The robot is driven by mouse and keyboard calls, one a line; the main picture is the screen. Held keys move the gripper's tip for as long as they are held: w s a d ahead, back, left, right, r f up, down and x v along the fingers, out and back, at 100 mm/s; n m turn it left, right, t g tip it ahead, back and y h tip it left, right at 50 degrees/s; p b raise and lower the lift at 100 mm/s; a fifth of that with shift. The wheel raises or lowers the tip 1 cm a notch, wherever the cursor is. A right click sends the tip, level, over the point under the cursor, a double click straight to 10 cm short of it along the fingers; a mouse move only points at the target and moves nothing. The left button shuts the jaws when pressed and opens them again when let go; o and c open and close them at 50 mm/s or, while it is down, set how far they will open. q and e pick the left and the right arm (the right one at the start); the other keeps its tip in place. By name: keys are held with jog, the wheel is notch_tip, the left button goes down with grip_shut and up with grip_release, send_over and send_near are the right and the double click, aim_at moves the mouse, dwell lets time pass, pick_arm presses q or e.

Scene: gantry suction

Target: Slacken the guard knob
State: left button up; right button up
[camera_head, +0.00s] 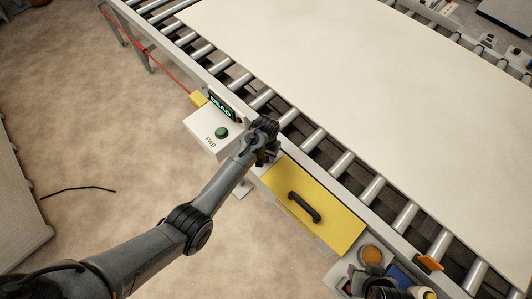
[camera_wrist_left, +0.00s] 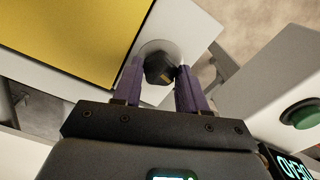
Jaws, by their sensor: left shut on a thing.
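The guard knob (camera_wrist_left: 158,68) is a dark, faceted knob on a round pale base, set on a light plate beside the yellow guard panel (camera_head: 315,204). In the left wrist view it sits between the two purple fingers of my left gripper (camera_wrist_left: 157,72), which is shut on it. In the head view my left gripper (camera_head: 266,146) is at the conveyor's near side, by the upper left corner of the yellow panel. There the gripper hides the knob. The yellow panel lies flat and has a black handle (camera_head: 304,206). My right gripper is not in view.
A control box (camera_head: 210,132) with a green button (camera_head: 221,132) and a lit display (camera_head: 221,107) stands close left of my gripper. A large pale sheet (camera_head: 370,100) covers the rollers. A bin with mixed items (camera_head: 385,274) is at lower right.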

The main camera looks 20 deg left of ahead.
aim_at(266, 157)
pick_arm(q)
jog(key=n+p, duration=0.2)
jog(key=shift+r+n, duration=0.2)
jog(key=shift+n, duration=0.2)
jog(key=shift+f+n+p, duration=0.15)
jog(key=shift+n+p, duration=0.8)
jog(key=shift+n, duration=0.45)
jog(key=o, duration=1.1)
jog(key=shift+c, duration=0.2)
notch_tip(266, 157, up, 11)
jog(key=p, duration=0.2)
jog(key=shift+f, duration=0.15)
